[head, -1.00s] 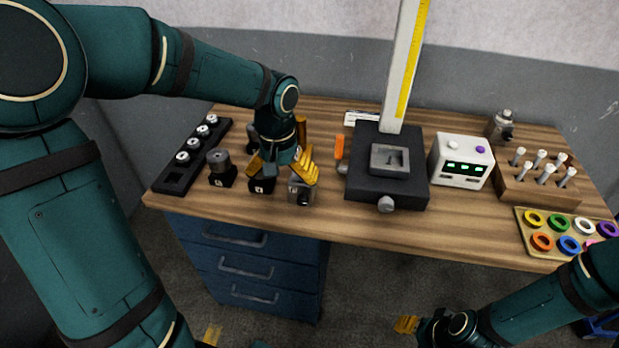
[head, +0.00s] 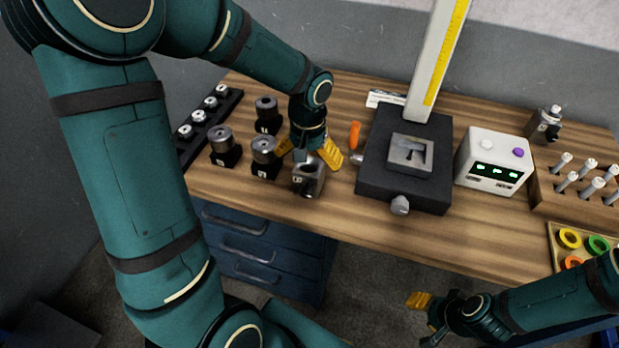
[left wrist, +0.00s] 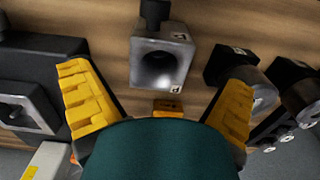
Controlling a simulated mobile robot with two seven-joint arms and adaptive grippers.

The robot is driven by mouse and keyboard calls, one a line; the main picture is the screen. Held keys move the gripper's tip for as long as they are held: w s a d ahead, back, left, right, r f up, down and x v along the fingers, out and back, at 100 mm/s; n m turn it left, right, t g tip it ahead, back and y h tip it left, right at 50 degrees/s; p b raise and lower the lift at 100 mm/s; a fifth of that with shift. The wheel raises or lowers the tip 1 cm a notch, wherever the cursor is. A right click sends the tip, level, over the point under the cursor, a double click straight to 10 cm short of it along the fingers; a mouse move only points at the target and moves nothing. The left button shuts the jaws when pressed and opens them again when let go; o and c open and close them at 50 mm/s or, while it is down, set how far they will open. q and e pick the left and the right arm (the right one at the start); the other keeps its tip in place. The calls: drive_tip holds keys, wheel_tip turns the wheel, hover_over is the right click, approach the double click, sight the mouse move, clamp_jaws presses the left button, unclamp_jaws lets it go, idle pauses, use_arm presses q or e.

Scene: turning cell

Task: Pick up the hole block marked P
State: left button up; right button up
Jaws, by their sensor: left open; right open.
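The hole block (head: 309,178) is a grey metal cube with a round bore and a small label, near the table's front edge. In the left wrist view the hole block (left wrist: 160,66) shows its dark bore, with a label at a lower corner that looks like P. My left gripper (head: 309,156) is open just above and behind the block, with its yellow fingers apart on either side. No contact is clear. My right gripper (head: 424,318) is open and empty, low in front of the table.
Dark stands with grey cylinders (head: 222,143) are left of the block, with a black rack (head: 211,113) beyond. A black gauge base (head: 400,190) with a tall column stands to the right, an orange-handled tool (head: 355,135) between. A white display box (head: 492,160) is further right.

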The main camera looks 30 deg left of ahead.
sight(309, 172)
use_arm(q)
drive_tip(key=shift+w+a+f+b, duration=0.1)
drive_tip(key=shift+f+b, duration=0.1)
drive_tip(key=shift+f, duration=0.75)
drive_tip(key=shift+w+d+f+b, duration=0.1)
drive_tip(key=shift+w+f+b, duration=0.05)
drive_tip(key=shift+f, duration=0.85)
drive_tip(key=shift+w+a+f+b, duration=0.1)
drive_tip(key=shift+f+b, duration=0.1)
drive_tip(key=shift+f, duration=0.75)
drive_tip(key=c, duration=1.2)
drive_tip(key=shift+r, duration=0.15)
drive_tip(key=shift+c, duration=0.4)
